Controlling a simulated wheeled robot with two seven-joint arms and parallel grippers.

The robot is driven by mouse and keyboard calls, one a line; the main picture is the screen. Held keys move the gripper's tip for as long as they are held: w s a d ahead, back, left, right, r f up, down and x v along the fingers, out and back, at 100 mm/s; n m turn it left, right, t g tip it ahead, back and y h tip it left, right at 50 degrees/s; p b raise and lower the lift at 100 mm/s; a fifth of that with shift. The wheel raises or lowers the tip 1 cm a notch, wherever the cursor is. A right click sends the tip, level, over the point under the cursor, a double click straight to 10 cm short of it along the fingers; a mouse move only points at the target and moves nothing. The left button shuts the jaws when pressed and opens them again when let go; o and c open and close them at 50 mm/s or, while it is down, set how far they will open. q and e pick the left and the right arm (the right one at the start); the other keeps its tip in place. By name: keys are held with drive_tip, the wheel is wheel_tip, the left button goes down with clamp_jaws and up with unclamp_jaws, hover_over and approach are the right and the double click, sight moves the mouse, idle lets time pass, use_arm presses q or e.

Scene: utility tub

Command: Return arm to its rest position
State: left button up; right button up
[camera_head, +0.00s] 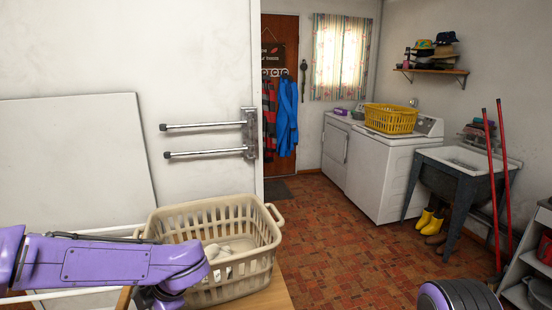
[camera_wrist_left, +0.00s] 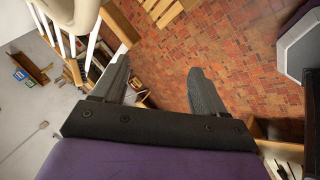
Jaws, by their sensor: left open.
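My left arm, purple, reaches in from the left in the camera_head view and bends down in front of a beige laundry basket (camera_head: 262,235). The left gripper is mostly hidden below the arm's end there. In the left wrist view my left gripper (camera_wrist_left: 162,78) shows two dark fingers spread wide, with nothing between them but the red-brown tiled floor beyond. The basket stands on a wooden surface (camera_head: 268,294) and holds whitish cloth items (camera_head: 230,252). My right gripper is not in view.
A white panel (camera_head: 75,150) leans on the left wall beside a metal double-bar rack (camera_head: 210,140). A washer (camera_head: 385,170) with a yellow basket (camera_head: 391,118), a utility tub (camera_head: 460,165) and grey shelves (camera_head: 535,260) stand right. The tiled floor (camera_head: 345,240) between is clear.

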use_arm(q)
wheel_tip(320, 180, down, 14)
drive_tip(key=s+a+r+m+t+y, duration=0.1)
drive_tip(key=s+a+m+t+y, duration=0.15)
drive_tip(key=m, duration=0.45)
drive_tip(key=s+f+m+h+b, duration=0.4)
drive_tip(key=s+f+m+h, duration=0.2)
drive_tip(key=s+f+m, duration=0.8)
drive_tip(key=s+f, duration=0.6)
drive_tip(key=s, duration=0.4)
drive_tip(key=shift+f, duration=0.3)
drive_tip(key=shift+s+g, duration=0.2)
drive_tip(key=shift+g, duration=0.05)
drive_tip(key=shift+w, duration=0.1)
